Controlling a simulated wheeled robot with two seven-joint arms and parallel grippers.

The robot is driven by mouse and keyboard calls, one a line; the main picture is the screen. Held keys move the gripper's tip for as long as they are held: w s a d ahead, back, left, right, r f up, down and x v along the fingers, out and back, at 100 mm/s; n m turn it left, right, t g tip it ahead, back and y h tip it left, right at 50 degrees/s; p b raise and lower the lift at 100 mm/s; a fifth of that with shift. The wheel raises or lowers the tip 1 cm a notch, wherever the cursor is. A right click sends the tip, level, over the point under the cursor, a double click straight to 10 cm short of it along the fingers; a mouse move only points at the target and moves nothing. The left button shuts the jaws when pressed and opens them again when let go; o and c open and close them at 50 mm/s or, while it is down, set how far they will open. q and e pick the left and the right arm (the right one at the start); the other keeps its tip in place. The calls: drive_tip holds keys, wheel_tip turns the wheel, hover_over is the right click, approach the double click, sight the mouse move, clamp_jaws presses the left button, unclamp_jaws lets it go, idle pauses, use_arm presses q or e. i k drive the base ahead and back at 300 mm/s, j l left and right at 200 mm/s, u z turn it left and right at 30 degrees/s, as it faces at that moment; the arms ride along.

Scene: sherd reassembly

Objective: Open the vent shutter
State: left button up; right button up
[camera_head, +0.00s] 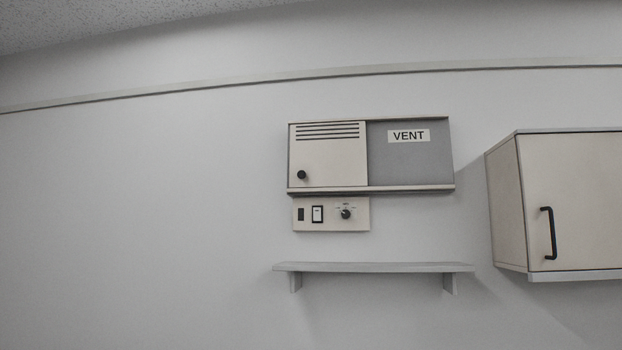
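The vent unit (409,162) is mounted on the wall right of the middle, with a "VENT" label (409,136) on its grey right half. A cream shutter panel (335,160) with dark slots near its top covers the left half. A round black knob (301,175) sits at the panel's lower left. A ledge or track (400,189) runs along the bottom of the unit. Neither of my grippers shows in this view.
Below the vent is a control plate (331,226) with a switch (317,214) and a dial (346,214). An empty-looking shelf (372,267) is under it. A cabinet (569,200) with a black handle (548,233) juts out at right. The wall at left is bare.

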sight(330, 154)
drive_tip(key=i+l, duration=0.4)
drive_tip(key=l, duration=0.15)
drive_tip(key=i+l, duration=0.35)
drive_tip(key=l, duration=0.2)
drive_tip(key=i+l, duration=0.4)
drive_tip(key=l, duration=0.1)
